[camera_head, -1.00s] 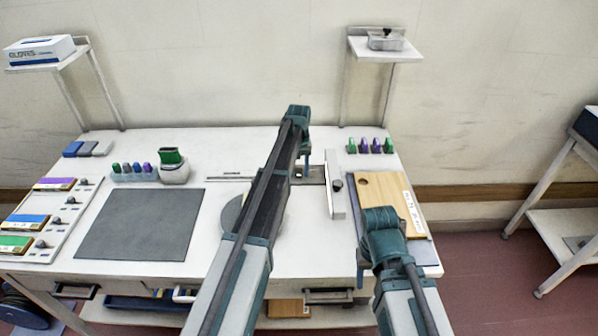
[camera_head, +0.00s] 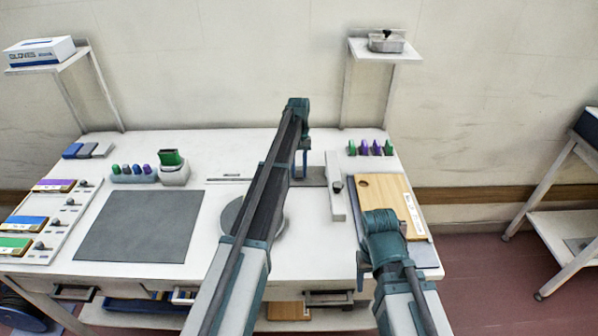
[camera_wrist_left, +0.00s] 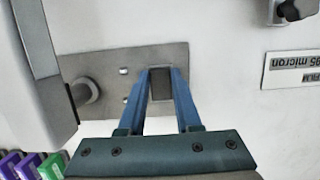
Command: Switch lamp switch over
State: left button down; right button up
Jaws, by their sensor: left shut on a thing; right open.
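The lamp switch (camera_wrist_left: 161,84) shows in the left wrist view as a dark rectangular piece on a grey metal plate (camera_wrist_left: 110,66). My left gripper (camera_wrist_left: 161,74) has its blue fingers on both sides of it and is shut on it. In the head view the left gripper (camera_head: 302,172) points down at the plate (camera_head: 318,183) at the back of the bench; my arm hides part of the plate. The switch's position cannot be told. My right gripper (camera_head: 361,270) is open near the front right, mostly hidden by its wrist.
A white box with a dark knob (camera_head: 337,186) stands close right of the left gripper. A wooden board (camera_head: 378,190) lies further right, with green and purple pieces (camera_head: 370,148) behind it. A grey mat (camera_head: 140,225) and a round disc (camera_head: 272,226) lie left.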

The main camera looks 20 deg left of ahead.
aim_at(299, 171)
pick_arm(q)
jog(key=c, duration=0.6)
grip_release()
jog(key=p+v, duration=1.3)
jog(key=shift+r, duration=0.35)
jog(key=shift+w, duration=0.15)
